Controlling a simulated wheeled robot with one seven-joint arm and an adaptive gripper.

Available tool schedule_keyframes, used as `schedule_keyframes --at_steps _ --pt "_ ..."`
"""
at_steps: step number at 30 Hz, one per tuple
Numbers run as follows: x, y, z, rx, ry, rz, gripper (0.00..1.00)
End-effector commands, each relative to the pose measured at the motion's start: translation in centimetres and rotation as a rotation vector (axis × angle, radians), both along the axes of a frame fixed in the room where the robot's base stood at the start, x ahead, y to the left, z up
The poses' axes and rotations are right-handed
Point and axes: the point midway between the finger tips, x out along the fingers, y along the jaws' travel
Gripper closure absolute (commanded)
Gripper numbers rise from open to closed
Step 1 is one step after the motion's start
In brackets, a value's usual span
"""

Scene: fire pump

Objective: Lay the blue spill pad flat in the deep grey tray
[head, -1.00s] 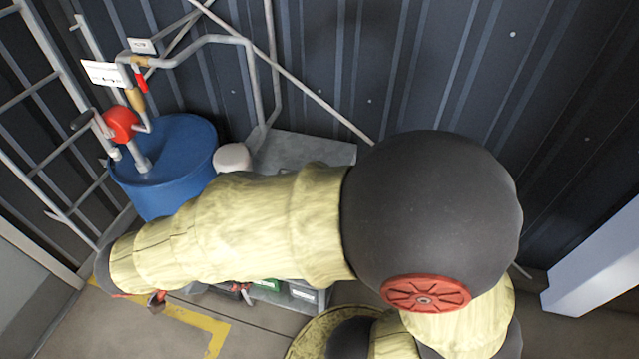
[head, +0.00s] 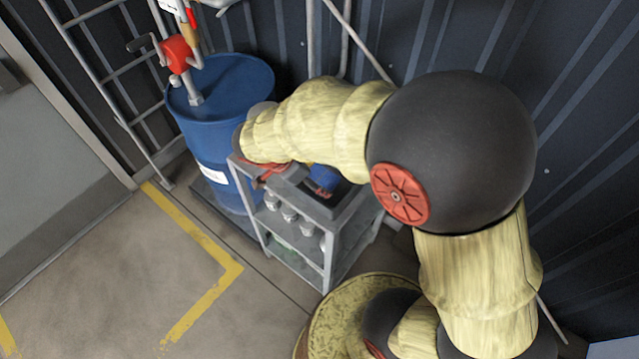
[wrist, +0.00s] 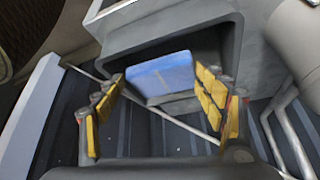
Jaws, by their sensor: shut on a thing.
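The blue spill pad (wrist: 160,74) is between the two yellow-padded fingers of my gripper (wrist: 160,80), held at its left and right edges. The deep grey tray (wrist: 232,62) opens beyond it in the wrist view, with a dark interior. The pad overlaps the tray's opening; I cannot tell whether it touches the bottom. In the head view the tray (head: 345,208) sits on top of a grey cart, and a piece of the blue pad (head: 326,177) shows over it below my arm. My forearm hides much of the gripper there.
The grey shelf cart (head: 328,272) holds several pale containers (head: 289,213) on a lower shelf. A blue drum (head: 222,95) with a red pump (head: 178,54) stands close on its left. A corrugated wall is behind. Floor at the front left is clear, with yellow lines (head: 205,310).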

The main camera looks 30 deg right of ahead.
Motion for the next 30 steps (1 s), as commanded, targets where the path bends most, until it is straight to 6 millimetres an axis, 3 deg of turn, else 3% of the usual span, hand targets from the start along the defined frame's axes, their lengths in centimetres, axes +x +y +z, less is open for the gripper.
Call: schedule_keyframes --at_steps 6,13,19,30 --pt "1.4 -1.6 -2.4 0.000 -0.002 -0.001 0.49" --pt "2.0 -2.3 -3.7 0.000 -0.001 -0.002 0.49" --pt "2.1 -2.3 -6.5 0.001 -0.001 0.000 0.49" --pt "2.1 -2.3 -6.8 0.001 -0.004 0.000 0.49"
